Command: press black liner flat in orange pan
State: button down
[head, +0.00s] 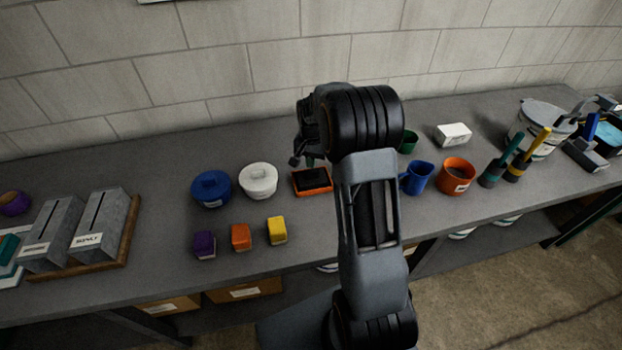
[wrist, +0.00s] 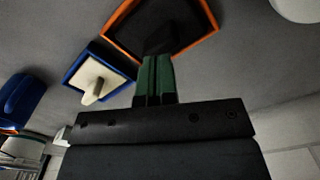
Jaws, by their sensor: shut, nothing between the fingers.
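My gripper (wrist: 156,60) has green fingers, shut and empty, pointing at the liner near the pan's edge. In the head view my arm hides most of it.
A blue tray (wrist: 71,80) with a cream insert and knob lies close beside the orange pan. The white pot (head: 258,181) and blue pot (head: 211,188) stand left; a blue mug (head: 417,178) stands right. Purple, orange and yellow blocks (head: 277,231) sit in front.

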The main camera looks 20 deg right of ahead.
jog(key=shift+f+b, duration=0.65)
jog(key=shift+f, duration=0.3)
dwell(0.3)
jog(key=shift+s+f, duration=0.1)
jog(key=shift+f, duration=0.1)
dwell(1.0)
jog(key=shift+r, duration=0.1)
notch_tip(320, 180, up, 8)
jog(key=p, duration=0.5)
dwell(0.3)
dwell(0.4)
jog(key=s+a+r+n+t, duration=0.2)
jog(key=s+a+r+n, duration=0.2)
jog(key=s, duration=0.7)
jog(key=s+a+r+n+t, duration=0.2)
jog(key=s+a+r+n, duration=0.2)
jog(key=s+r, duration=0.5)
jog(key=s+a, duration=0.2)
jog(key=shift+a+t, duration=0.35)
jog(key=shift+t, duration=0.05)
